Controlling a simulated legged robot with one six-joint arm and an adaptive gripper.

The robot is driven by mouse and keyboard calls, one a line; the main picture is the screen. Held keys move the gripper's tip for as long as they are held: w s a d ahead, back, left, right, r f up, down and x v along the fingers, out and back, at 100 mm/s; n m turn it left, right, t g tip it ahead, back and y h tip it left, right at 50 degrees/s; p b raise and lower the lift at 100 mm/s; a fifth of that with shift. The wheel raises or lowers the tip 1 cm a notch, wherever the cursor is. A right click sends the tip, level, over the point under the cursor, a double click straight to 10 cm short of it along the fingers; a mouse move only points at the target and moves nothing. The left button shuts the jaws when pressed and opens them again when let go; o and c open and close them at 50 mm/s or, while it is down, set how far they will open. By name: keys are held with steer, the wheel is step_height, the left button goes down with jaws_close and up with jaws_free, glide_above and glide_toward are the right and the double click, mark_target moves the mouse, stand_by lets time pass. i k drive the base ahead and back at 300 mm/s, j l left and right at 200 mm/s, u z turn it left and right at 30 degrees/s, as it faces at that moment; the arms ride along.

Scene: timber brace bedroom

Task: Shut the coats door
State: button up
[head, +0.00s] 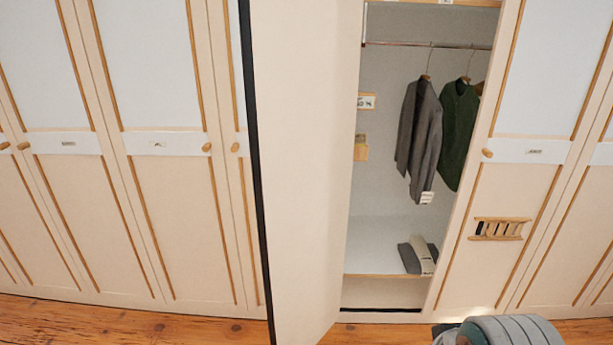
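An open door (298,170) of the wardrobe stands swung out toward me, hinged at the left side of the open compartment. Its plain inner face shows, and its dark free edge (256,170) is on the left. Inside the compartment (385,100) a grey coat (420,130) and a dark green garment (458,135) hang from a rail (425,45). No label on the open door can be read. My gripper is not in view; a rounded grey part of my own body shows at the bottom right.
Closed cream doors with round wooden knobs (207,147) stand to the left and right. A small wooden rack (500,229) is on the right door. Folded clothes (418,255) lie on the compartment's shelf (375,262). The visible wooden floor (150,325) is clear.

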mark_target(301, 60)
steer(key=k+z, duration=0.15)
steer(key=z, duration=0.35)
steer(key=k+l+z, duration=0.1)
steer(key=z, duration=0.4)
steer(key=j+z, duration=0.25)
steer(key=j, duration=0.75)
steer(key=k+j+z, duration=0.1)
steer(key=j+z, duration=0.15)
steer(key=j, duration=1.8)
steer(key=k+j, duration=0.15)
steer(key=j, duration=0.85)
